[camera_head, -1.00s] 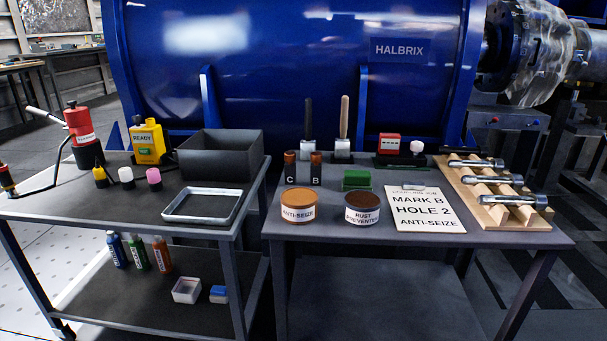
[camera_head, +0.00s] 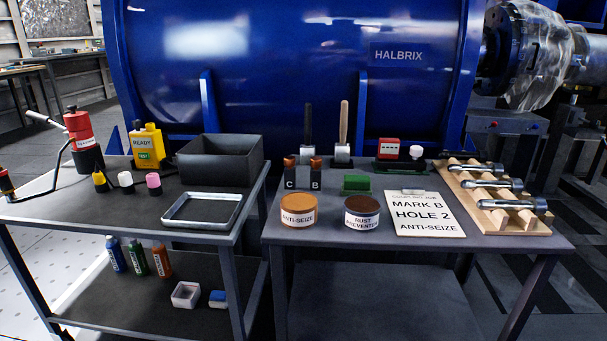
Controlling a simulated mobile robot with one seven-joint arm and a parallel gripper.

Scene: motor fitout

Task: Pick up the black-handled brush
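The black-handled brush (camera_head: 308,122) stands upright at the back of the right table, its dark handle pointing up. Its lower part is partly hidden behind the dark blocks marked C and B (camera_head: 303,176). A wooden-handled brush (camera_head: 344,125) stands upright just to its right, with a pale metal ferrule. My gripper is not in view.
On the right table (camera_head: 280,244) are an anti-seize tin (camera_head: 298,210), a rust preventive tin (camera_head: 361,212), a green block (camera_head: 357,184), a clipboard sheet (camera_head: 424,213) and a wooden rack with bolts (camera_head: 500,217). A dark bin (camera_head: 220,165) stands on the left table. The blue Halbrix motor (camera_head: 290,70) is behind.

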